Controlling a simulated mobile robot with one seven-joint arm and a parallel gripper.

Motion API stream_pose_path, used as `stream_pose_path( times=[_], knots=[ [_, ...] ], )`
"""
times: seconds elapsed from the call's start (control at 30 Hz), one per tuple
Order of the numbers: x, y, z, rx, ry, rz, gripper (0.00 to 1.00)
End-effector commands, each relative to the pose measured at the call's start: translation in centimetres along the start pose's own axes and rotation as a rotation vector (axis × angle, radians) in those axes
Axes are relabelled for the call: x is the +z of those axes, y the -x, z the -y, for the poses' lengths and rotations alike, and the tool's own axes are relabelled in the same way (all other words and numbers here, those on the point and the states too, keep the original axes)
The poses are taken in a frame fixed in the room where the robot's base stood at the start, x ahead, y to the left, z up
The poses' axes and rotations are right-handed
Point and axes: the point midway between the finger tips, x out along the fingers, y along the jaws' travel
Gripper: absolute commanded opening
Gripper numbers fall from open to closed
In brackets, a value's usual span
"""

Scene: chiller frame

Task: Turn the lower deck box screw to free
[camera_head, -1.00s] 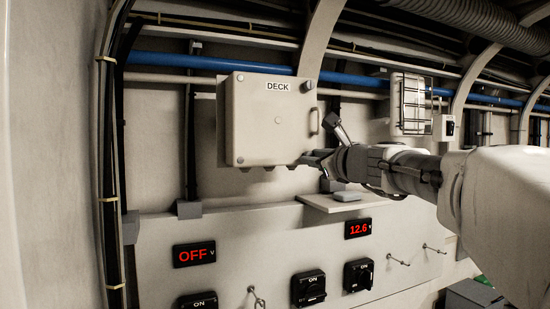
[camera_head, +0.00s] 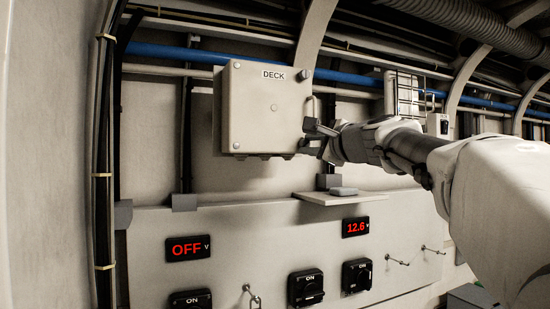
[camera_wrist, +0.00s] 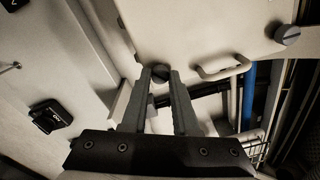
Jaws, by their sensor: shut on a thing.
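The white DECK box (camera_head: 255,110) hangs on the wall in the head view, its lid closed. It fills the top of the wrist view (camera_wrist: 210,30). My gripper (camera_head: 311,139) is at the box's lower right corner. In the wrist view my gripper (camera_wrist: 160,74) has both fingertips on either side of the dark round head of the lower screw (camera_wrist: 160,72), shut on it. In the head view the fingers hide that screw. The upper screw (camera_wrist: 287,35) stands clear at another corner; it also shows in the head view (camera_head: 305,75).
The box handle (camera_wrist: 223,70) is close to my right finger. A blue pipe (camera_head: 350,79) runs behind the box.

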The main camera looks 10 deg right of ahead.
Motion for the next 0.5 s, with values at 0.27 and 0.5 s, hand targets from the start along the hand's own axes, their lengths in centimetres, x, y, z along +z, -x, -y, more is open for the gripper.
stream_pose_path(
  times=[0.27, 0.5],
  knots=[
    [-0.23, -0.01, -0.4, -0.006, 0.264, 0.008, 0.0],
    [-0.23, 0.0, -0.31, -0.009, 0.489, 0.015, 0.0]
  ],
)
